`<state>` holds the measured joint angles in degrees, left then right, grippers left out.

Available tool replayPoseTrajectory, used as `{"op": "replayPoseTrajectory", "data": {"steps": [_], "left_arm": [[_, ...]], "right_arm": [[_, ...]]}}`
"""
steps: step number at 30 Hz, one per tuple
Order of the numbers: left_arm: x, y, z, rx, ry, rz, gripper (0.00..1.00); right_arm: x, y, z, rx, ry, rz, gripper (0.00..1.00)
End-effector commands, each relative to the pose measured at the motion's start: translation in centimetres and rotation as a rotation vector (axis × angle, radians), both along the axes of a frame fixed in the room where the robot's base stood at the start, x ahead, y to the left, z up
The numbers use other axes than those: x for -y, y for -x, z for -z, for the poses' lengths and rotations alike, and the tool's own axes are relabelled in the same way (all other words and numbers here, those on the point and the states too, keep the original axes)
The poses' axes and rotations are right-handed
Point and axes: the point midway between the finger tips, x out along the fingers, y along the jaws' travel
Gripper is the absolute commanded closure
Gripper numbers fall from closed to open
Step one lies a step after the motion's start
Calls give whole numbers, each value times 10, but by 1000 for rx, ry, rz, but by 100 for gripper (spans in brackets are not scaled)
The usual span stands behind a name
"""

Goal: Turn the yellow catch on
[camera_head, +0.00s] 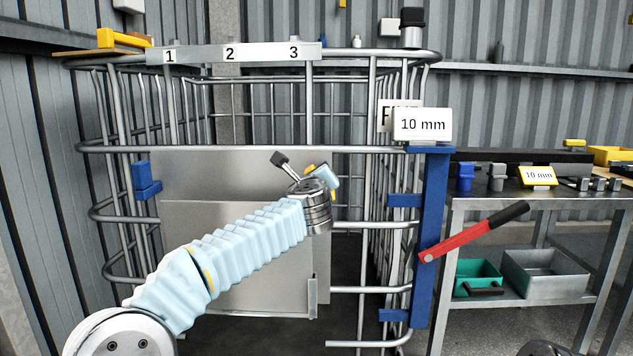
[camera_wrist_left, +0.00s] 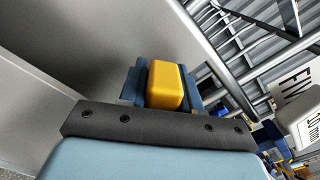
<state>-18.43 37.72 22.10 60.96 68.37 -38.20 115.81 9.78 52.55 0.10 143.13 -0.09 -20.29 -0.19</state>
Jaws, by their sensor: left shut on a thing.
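The yellow catch (camera_wrist_left: 165,85) shows in the left wrist view as a rounded yellow block between the blue fingers of my left gripper (camera_wrist_left: 160,88). The gripper is shut on it. In the head view my left arm reaches in from the lower left, and my left gripper (camera_head: 323,181) is at the front of the wire cage, near the right end of its grey panel. The wrist hides most of the catch there. My right gripper is not in view.
The wire cage (camera_head: 215,149) has a strip (camera_head: 262,53) marked 1, 2, 3. A yellow block (camera_head: 120,39) lies at its top left. Right of my gripper stands a blue post (camera_head: 431,240) with a red lever (camera_head: 460,240). A bench (camera_head: 540,197) with bins is at the right.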

Motion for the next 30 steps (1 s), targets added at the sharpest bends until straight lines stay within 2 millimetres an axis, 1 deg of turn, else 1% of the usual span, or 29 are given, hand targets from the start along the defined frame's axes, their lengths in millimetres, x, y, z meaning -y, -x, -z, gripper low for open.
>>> {"op": "replayPoseTrajectory", "data": {"steps": [10,11,12,14,15,24,26,29,30], "left_arm": [[0,0,1,-2,2,-1,100],[0,0,1,-2,2,-1,65],[0,0,1,-1,2,0,58],[0,0,1,-1,2,0,49],[0,0,1,-1,2,0,47],[0,3,1,0,2,0,47],[0,8,1,1,1,1,47],[0,24,3,1,1,0,47],[0,34,3,2,1,1,47]], "right_arm": [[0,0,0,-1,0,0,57],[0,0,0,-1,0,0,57],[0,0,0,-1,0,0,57],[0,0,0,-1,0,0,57],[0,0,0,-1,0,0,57],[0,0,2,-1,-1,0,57],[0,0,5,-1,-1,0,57],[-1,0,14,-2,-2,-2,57],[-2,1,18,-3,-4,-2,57]]}}
